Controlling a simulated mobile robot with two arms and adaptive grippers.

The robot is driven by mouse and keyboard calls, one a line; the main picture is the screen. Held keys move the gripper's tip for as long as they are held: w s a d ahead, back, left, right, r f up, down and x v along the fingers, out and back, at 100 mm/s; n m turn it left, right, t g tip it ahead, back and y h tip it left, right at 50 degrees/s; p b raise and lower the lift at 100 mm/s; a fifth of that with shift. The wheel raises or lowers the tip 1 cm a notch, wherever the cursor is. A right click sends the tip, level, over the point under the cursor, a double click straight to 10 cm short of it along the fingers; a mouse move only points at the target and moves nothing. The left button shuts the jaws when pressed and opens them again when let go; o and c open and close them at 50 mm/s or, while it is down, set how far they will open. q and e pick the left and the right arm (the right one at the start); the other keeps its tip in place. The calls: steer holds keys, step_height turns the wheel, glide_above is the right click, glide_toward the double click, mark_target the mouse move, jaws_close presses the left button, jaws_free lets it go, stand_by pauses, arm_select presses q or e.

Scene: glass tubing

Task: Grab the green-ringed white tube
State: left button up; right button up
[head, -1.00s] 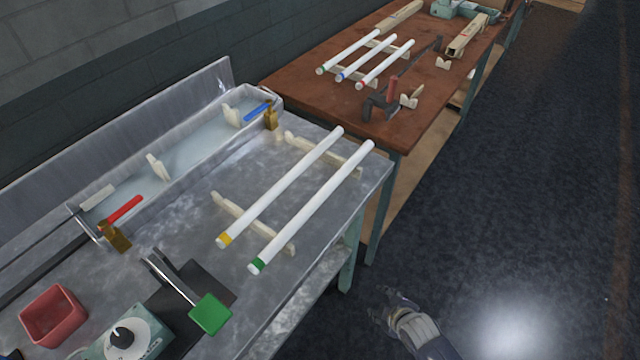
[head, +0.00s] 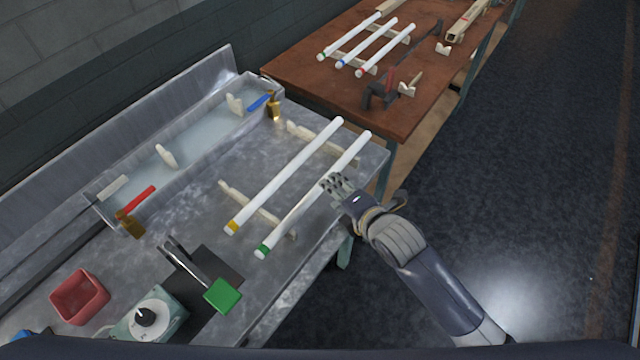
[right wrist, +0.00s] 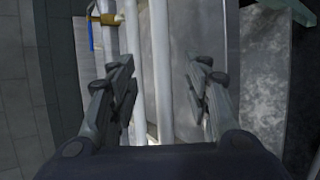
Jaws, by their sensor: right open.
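The green-ringed white tube (head: 290,221) lies across two cream supports on the metal bench, nearest its right edge, with its green ring at the near end. My right gripper (head: 333,182) is over the middle of this tube in the head view and hides part of it. In the right wrist view the gripper (right wrist: 162,85) is open, and the tube (right wrist: 161,55) runs lengthwise between its fingers. Contact cannot be made out. A yellow-ringed white tube (head: 285,175) lies parallel on the left. My left gripper is not in view.
A trough (head: 195,150) with red and blue valve handles runs along the bench's back. A red bin (head: 78,297) and a dial device (head: 148,316) stand at the near left. The brown table (head: 310,75) behind holds three more ringed tubes, one green-ringed (head: 345,37).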

steer(key=shift+p+x, duration=0.8)
steer(key=shift+x, duration=1.4)
steer(key=shift+w+a+f, duration=0.1)
steer(key=shift+w+f, duration=0.3)
steer(key=shift+w, duration=0.2)
jaws_close()
